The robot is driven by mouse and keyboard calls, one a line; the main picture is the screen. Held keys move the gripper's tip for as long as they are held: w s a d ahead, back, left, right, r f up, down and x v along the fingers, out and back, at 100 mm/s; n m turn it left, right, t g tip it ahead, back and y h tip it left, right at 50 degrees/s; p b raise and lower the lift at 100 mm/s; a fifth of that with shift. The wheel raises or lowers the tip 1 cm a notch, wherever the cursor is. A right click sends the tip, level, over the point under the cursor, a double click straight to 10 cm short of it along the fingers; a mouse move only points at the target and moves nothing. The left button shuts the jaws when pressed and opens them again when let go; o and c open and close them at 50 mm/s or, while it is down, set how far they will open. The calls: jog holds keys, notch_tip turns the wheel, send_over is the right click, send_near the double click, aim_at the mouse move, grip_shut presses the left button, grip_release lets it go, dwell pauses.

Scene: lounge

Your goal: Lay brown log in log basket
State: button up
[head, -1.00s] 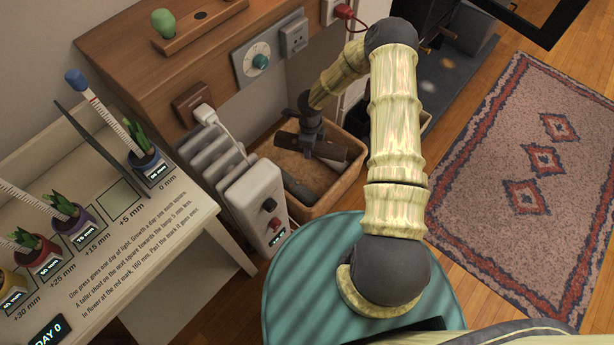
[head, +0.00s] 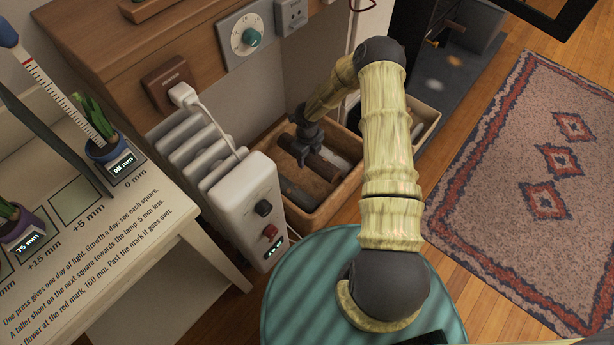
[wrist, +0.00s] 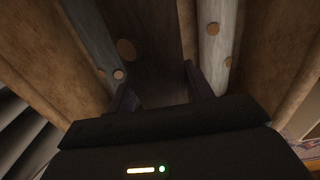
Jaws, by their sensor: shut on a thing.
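The log basket (head: 346,194) is a tan open box on the floor beside the white heater. The brown log (head: 322,166) is inside the basket's outline, between a grey log (head: 297,193) and a paler log (head: 336,158). My gripper (head: 306,152) reaches down into the basket and is shut on the brown log. In the wrist view the dark brown log (wrist: 155,45) runs between my two fingers, with the grey log (wrist: 92,38) to its left and the pale log (wrist: 214,48) to its right. I cannot tell whether the brown log touches the basket floor.
The white heater (head: 245,200) with its cord stands left of the basket. The wooden cabinet (head: 130,85) rises behind. A teal round top (head: 310,290) is in front. A pale bin (head: 424,115) stands right of the basket, and the rug (head: 530,170) lies farther right.

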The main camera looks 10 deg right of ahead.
jog(key=b, duration=0.4)
send_over(307, 176)
jog(key=shift+f, duration=3.1)
jog(key=shift+f, duration=0.1)
notch_tip(307, 176, down, 4)
jog(key=b, duration=0.2)
jog(key=shift+b, duration=0.35)
jog(key=shift+d+r, duration=0.1)
jog(key=shift+r, duration=0.1)
jog(key=o, duration=1.2)
jog(key=shift+f, duration=0.1)
jog(key=shift+o, duration=0.2)
